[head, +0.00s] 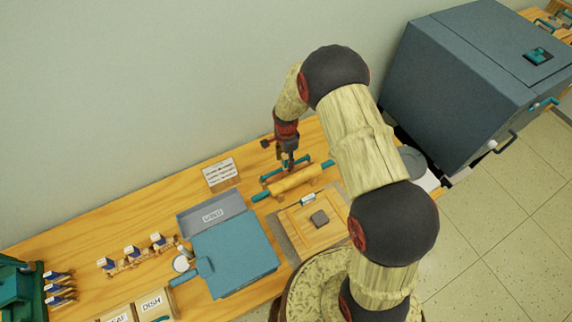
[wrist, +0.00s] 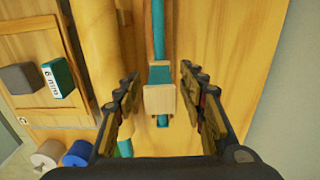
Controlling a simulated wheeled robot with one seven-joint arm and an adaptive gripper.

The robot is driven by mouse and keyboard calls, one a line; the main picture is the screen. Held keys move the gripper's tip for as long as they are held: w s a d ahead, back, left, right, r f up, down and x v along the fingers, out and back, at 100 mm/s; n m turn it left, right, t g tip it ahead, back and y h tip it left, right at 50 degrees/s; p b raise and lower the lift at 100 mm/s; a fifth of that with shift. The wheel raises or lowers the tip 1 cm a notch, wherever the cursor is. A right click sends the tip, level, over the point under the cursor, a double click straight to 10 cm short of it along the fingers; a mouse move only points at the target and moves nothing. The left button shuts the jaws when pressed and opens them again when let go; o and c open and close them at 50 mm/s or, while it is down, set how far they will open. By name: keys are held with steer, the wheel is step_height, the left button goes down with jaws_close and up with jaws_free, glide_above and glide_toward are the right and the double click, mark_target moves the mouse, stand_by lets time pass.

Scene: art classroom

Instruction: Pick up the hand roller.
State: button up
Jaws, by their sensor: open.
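A pale wooden roller with teal ends (head: 296,181) lies on the wooden table; its barrel also shows at left in the wrist view (wrist: 104,50). Behind and parallel to it runs a teal bar (wrist: 158,32) with a small pale wooden block (wrist: 158,101) on it. I cannot tell whether bar and roller are joined as one hand roller. My gripper (head: 289,165) points down over the bar. In the wrist view my gripper (wrist: 158,92) is open, with one finger on each side of the block and a visible gap on both sides.
A wooden board (head: 329,230) with a grey block (head: 319,218) lies in front of the roller. A grey tray marked USED (head: 212,213) and a blue-grey slab (head: 235,257) are to the left. A sign (head: 222,173) stands near the wall. A large dark cabinet (head: 455,85) is at right.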

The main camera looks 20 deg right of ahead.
steer(key=shift+f, duration=0.2)
steer(key=shift+c, duration=1.3)
steer(key=c, duration=0.8)
steer(key=shift+r, duration=0.1)
jaws_close()
